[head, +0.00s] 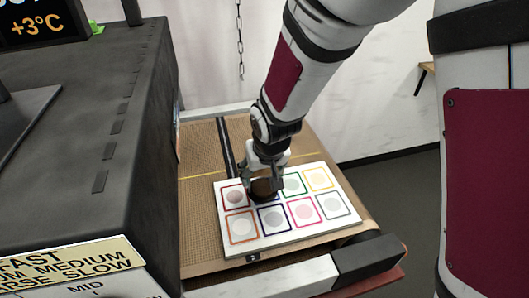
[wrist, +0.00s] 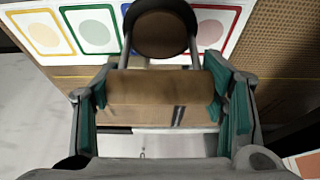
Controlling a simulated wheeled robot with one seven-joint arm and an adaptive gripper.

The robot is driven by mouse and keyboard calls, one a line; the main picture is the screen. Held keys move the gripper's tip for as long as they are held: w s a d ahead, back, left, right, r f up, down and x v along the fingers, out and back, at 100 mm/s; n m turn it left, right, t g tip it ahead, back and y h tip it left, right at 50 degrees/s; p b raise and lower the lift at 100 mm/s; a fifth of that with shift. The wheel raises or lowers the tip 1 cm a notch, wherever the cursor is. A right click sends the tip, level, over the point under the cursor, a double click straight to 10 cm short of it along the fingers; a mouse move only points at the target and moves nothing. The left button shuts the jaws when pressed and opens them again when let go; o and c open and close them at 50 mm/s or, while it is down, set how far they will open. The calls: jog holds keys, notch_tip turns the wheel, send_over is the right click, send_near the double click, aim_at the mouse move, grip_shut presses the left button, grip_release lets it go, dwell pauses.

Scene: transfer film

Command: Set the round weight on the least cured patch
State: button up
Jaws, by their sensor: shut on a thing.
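My gripper (head: 265,178) is over the far row of a white board (head: 225,250) with coloured square frames around round patches. Its green-padded fingers are shut on the brown bar handle of the round weight (wrist: 160,35), which also shows in the head view (head: 263,188). The weight hides most of a blue-framed patch; I cannot tell if it touches the board. Left of it is a darker patch in a dark red frame (head: 234,196). Right are pale patches in green (head: 293,184) and yellow (head: 319,179) frames. The near row has orange (head: 242,227), navy (head: 272,217), pink (head: 305,210) and grey (head: 333,205) frames.
The board lies on a brown mesh belt (head: 200,200) with a yellow line across it. A dark machine housing (head: 80,150) stands close on the left, with a speed label (head: 70,265) and a display (head: 38,22) reading +3°C. A chain (head: 239,40) hangs behind.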

aim_at(264, 179)
jog(key=w+b, duration=0.1)
jog(key=w, duration=0.1)
jog(key=w+b, duration=0.1)
jog(key=w, duration=0.1)
jog(key=shift+d+f, duration=0.15)
jog(key=shift+f, duration=0.05)
jog(key=shift+f+b, duration=1.3)
jog(key=shift+f, duration=0.45)
jog(key=o, duration=1.9)
jog(key=shift+s+f, duration=0.1)
jog(key=shift+f, duration=0.05)
jog(key=shift+o, duration=0.2)
